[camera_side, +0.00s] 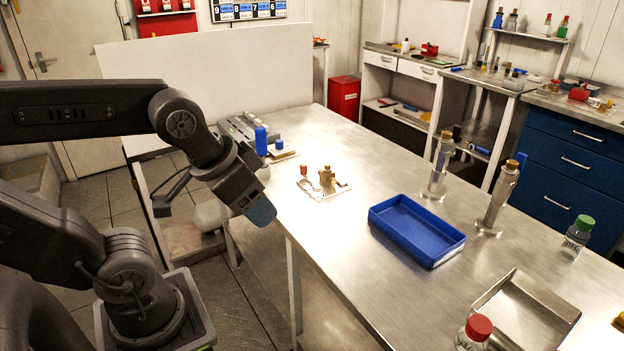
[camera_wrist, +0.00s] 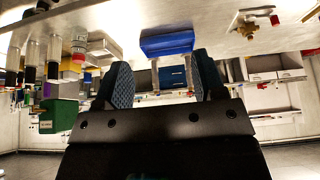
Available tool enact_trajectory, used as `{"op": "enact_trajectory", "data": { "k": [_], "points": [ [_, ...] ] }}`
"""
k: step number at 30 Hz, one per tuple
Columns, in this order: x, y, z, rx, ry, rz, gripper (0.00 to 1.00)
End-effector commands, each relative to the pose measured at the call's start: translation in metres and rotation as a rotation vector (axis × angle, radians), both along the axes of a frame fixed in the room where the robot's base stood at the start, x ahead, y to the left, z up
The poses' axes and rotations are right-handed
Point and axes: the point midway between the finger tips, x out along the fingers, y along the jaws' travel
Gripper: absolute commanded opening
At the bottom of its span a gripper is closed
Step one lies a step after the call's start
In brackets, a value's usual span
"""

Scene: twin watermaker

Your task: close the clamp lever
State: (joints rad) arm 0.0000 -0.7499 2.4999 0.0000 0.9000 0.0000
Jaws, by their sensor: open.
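The clamp fixture (camera_side: 327,181) sits on a small pale plate on the steel table, with a brass-coloured body. Its lever has a red tip (camera_side: 303,170) that stands up at the left side of the plate. In the wrist view the fixture (camera_wrist: 245,26) shows at the upper right, with the red tip (camera_wrist: 274,20) beside it. My gripper (camera_side: 262,214) is left of the fixture, beyond the table's near left edge, and touches nothing. In the wrist view its two blue-padded fingers (camera_wrist: 162,76) are apart, with nothing held between them.
A metal pan (camera_side: 525,312) and capped bottles (camera_side: 577,238) are farther right. Blue-capped items (camera_side: 261,140) stand at the table's far left.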

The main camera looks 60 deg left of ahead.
Motion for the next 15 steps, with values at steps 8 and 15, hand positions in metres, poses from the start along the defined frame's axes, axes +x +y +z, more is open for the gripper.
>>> {"op": "enact_trajectory", "data": {
  "k": [8,15],
  "points": [
    [0.000,0.000,0.000,0.000,0.000,0.000,0.64],
    [0.012,0.005,0.005,0.000,0.006,0.030,0.49]
  ]
}}
